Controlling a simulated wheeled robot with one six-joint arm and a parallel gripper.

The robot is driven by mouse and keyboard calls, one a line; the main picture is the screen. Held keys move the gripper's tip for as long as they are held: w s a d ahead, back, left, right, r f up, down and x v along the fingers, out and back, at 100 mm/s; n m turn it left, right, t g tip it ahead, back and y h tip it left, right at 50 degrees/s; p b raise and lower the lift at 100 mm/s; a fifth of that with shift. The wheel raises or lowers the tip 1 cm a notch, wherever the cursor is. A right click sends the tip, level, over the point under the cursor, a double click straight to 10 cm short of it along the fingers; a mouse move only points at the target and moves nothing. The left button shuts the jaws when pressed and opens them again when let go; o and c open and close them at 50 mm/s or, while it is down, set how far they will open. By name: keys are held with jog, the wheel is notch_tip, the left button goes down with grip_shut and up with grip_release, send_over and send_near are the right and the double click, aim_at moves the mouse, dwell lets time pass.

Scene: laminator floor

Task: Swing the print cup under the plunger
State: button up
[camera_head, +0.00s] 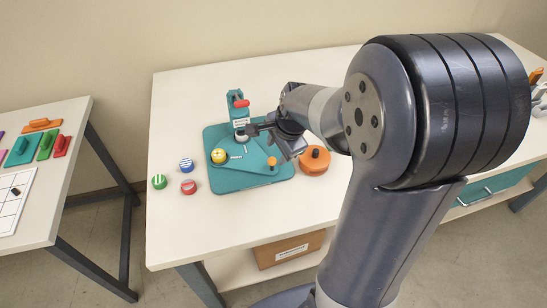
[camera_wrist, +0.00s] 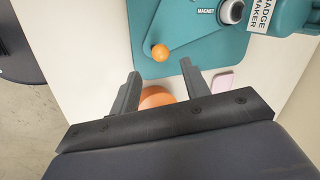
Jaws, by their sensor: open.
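The teal badge maker has a base plate (camera_head: 225,184), a column with a red handle (camera_head: 241,103) and a pale round part (camera_head: 242,136) below its head. On the plate is a teal swing arm (camera_head: 245,169) with a yellow cup (camera_head: 219,156) at its left end, out to the left of the plunger. An orange ball knob (camera_head: 271,161) sits at the arm's right end and also shows in the wrist view (camera_wrist: 160,52). A "MAGNET" label (camera_wrist: 206,11) is beside the round part under the head. My gripper (camera_wrist: 160,80) is open and empty, short of the knob.
An orange round tool (camera_head: 314,161) is right of the plate, partly showing between my fingers in the wrist view (camera_wrist: 156,97). Green (camera_head: 159,182), blue (camera_head: 186,165) and red (camera_head: 188,187) round pieces lie left. A pink item (camera_wrist: 222,82) is nearby. The table's front is clear.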

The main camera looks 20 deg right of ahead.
aim_at(273, 159)
jog(key=shift+x, duration=3.05)
jog(key=shift+c, duration=0.3)
grip_shut()
